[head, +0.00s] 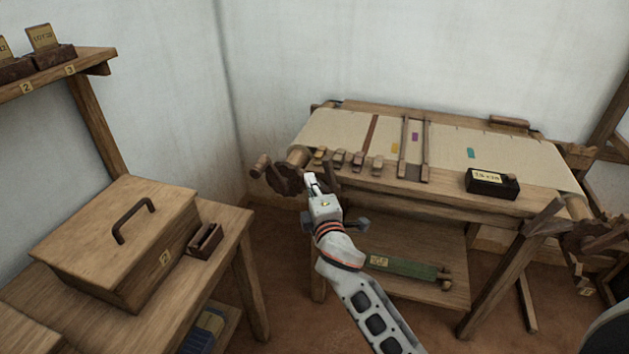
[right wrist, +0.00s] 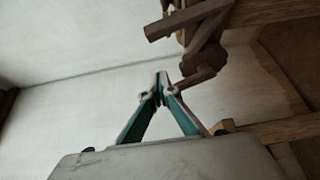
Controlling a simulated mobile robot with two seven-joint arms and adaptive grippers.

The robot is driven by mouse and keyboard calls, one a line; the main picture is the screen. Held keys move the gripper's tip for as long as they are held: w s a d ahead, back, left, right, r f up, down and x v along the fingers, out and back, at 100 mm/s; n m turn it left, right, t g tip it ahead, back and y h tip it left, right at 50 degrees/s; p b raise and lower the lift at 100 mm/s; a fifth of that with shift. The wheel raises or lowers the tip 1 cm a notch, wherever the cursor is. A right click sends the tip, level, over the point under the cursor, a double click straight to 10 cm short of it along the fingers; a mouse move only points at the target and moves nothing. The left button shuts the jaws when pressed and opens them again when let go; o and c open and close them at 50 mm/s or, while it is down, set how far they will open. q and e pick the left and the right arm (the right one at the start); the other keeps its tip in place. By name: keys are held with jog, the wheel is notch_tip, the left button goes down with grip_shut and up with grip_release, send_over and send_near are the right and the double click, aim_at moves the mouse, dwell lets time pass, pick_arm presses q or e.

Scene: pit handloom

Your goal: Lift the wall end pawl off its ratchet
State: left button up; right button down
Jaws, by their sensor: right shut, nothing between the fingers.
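The ratchet (head: 285,180) is a dark toothed wheel at the loom's left end, by the wall corner. My right gripper (head: 310,178) is shut and empty just right of it, partly covering that area. In the right wrist view the shut teal fingers (right wrist: 162,88) meet close beside a dark brown lever (right wrist: 197,77), which looks like the pawl. I cannot tell whether the tips touch it. Whether the pawl rests on the ratchet teeth is not clear. My left gripper is not in view.
A lidded wooden chest (head: 115,240) stands on a table at left. A second dark wheel (head: 600,235) is at the loom's right end. Floor shows between table and loom.

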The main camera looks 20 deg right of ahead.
aim_at(331, 176)
jog(key=w+d, duration=0.4)
jog(key=w, duration=0.2)
dwell(0.6)
jog(key=shift+d, duration=0.15)
